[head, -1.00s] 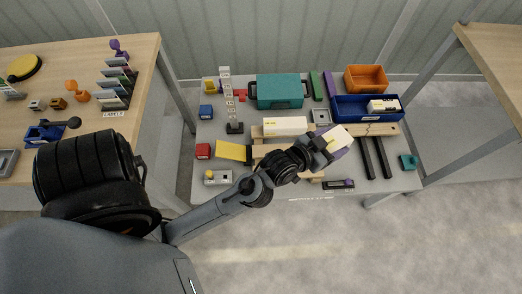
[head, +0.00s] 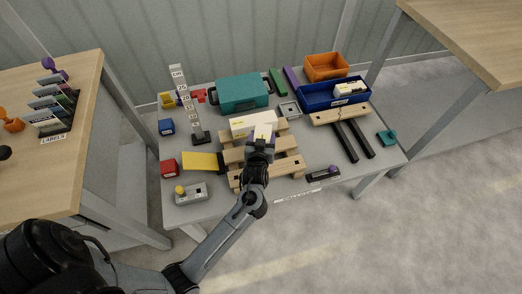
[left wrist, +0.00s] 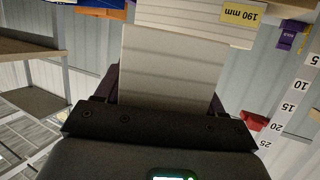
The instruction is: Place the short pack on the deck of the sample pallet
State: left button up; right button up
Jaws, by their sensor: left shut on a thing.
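The slatted wooden sample pallet (head: 285,163) stands mid-table. A long white pack (head: 243,124) lies along the back of its deck; its yellow "190 mm" label shows on the long pack in the left wrist view (left wrist: 195,12). My left gripper (head: 261,146) is shut on a smaller pale pack (head: 262,131) with a yellow label, apparently the short pack. It holds this pack over the deck, in front of the long pack. The held pack fills the jaws in the left wrist view (left wrist: 170,65). I cannot tell whether it touches the deck. My right gripper is not in view.
A blue bin (head: 318,101) holding another white pack (head: 350,88) is back right, behind a wooden board with two black bars (head: 346,142).

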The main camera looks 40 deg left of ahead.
pick_arm(q)
notch_tip(320, 180, down, 4)
jog(key=shift+r+b, duration=0.2)
jog(key=shift+b, duration=0.5)
notch_tip(320, 180, down, 3)
jog(key=shift+r+b, duration=0.1)
jog(key=shift+b, duration=0.6)
jog(key=o, duration=1.2)
